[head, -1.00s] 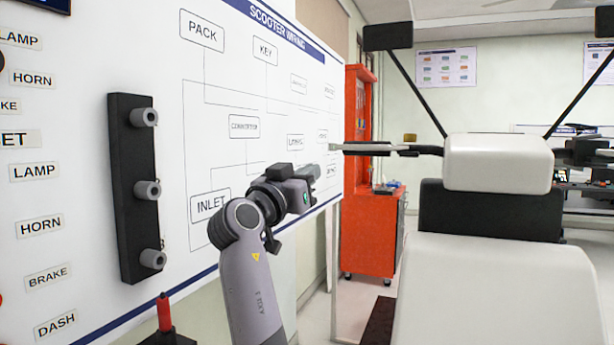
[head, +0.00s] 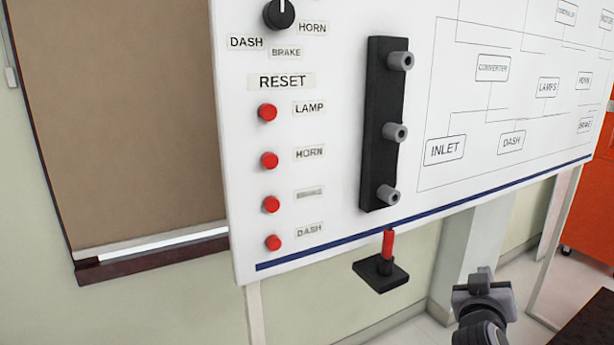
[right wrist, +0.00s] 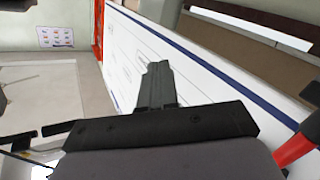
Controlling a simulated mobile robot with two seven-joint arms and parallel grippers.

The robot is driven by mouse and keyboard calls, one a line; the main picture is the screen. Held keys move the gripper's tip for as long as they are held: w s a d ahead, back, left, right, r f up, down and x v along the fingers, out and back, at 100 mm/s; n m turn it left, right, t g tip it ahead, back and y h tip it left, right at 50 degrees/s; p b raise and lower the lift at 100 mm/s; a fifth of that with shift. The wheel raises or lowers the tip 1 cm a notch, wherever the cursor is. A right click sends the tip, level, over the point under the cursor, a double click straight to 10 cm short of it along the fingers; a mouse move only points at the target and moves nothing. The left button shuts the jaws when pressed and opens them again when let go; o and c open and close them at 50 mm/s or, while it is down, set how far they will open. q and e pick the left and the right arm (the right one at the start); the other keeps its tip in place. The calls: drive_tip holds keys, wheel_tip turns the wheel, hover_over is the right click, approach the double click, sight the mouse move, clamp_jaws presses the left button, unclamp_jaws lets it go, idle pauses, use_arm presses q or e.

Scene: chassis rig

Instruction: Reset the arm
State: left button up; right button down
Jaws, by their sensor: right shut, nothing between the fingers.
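My right gripper (head: 482,284) is at the lower right of the head view, below and in front of the white wiring board (head: 340,25). In the right wrist view my right gripper's fingers (right wrist: 155,82) are together with nothing between them, pointing along the board's lower edge. My left gripper is in neither current view.
The board carries a knob (head: 279,14), several red buttons such as the lamp one (head: 267,112), and a black bar (head: 380,100) with three grey pegs. A red-handled holder (head: 388,245) juts out below the bar. An orange cabinet (head: 592,200) stands at the right.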

drive_tip(key=s+a+f+n+g+y+p, duration=0.15)
drive_tip(key=s+a+f+y, duration=0.3)
drive_tip(key=s+f, duration=0.45)
drive_tip(key=s+a+f+n+g+y+p, duration=0.1)
drive_tip(key=s+a+f+n+y+p, duration=0.3)
drive_tip(key=s+f, duration=0.5)
use_arm(q)
drive_tip(key=r, duration=0.3)
drive_tip(key=a+r, duration=0.1)
drive_tip(key=shift+s+r, duration=0.4)
drive_tip(key=shift+d, duration=0.1)
drive_tip(key=shift+c, duration=1.1)
use_arm(e)
drive_tip(key=s+a+f+m+g+y, duration=0.1)
drive_tip(key=s+a, duration=0.4)
drive_tip(key=s, duration=0.5)
drive_tip(key=shift+s+a+f+m+y, duration=0.25)
drive_tip(key=shift+s+f+m+y, duration=0.1)
drive_tip(key=shift+f+y, duration=0.5)
